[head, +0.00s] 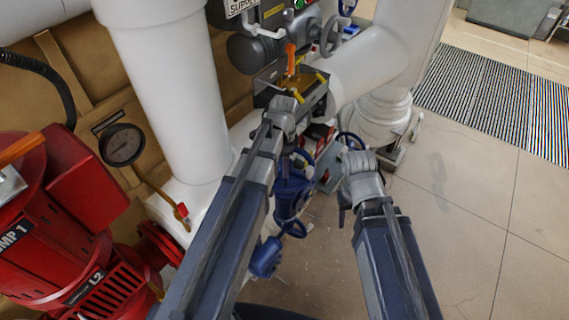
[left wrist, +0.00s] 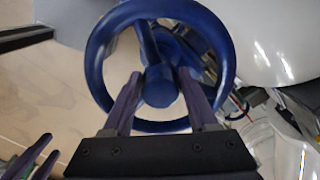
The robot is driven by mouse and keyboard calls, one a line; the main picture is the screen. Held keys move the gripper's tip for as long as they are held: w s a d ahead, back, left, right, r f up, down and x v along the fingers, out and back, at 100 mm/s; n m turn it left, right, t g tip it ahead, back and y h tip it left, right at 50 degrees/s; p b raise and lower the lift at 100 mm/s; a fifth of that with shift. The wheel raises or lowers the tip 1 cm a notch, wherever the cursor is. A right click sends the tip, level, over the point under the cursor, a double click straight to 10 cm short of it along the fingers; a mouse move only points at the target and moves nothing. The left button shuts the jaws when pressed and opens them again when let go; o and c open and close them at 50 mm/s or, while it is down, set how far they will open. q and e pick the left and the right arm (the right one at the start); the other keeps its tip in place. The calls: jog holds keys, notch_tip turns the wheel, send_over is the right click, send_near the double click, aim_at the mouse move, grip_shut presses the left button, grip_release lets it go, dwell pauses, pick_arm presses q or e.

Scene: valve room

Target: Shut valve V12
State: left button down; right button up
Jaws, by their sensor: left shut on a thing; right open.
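A blue handwheel (left wrist: 97,55) fills the middle of the left wrist view, with a round hub and spokes. My left gripper (left wrist: 160,82) is shut on this handwheel, its two fingers on either side of the hub. In the head view the wheel held seems to be the blue one (head: 303,160) just below my left wrist, partly hidden by the arm. No V12 label can be read. My right gripper hangs right of it in the head view (head: 345,207); its spread, empty fingers show at the lower left of the left wrist view (left wrist: 46,152).
White pipes (head: 165,90) and a red pump (head: 60,220) are on the left. A box with yellow and orange levers (head: 290,80) is above. Floor is clear at right.

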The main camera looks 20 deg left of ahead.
pick_arm(q)
jog(key=shift+w+d, duration=0.2)
jog(key=shift+d, duration=0.25)
jog(key=shift+c, duration=1.9)
grip_release()
jog(key=shift+o, duration=0.7)
jog(key=shift+w+d+r+p, duration=0.1)
jog(key=shift+r+p, duration=0.55)
jog(key=shift+p, duration=0.05)
notch_tip(320, 180, up, 5)
jog(key=p, duration=0.5)
jog(key=shift+r, duration=0.1)
notch_tip(320, 180, up, 6)
jog(key=p, duration=0.6)
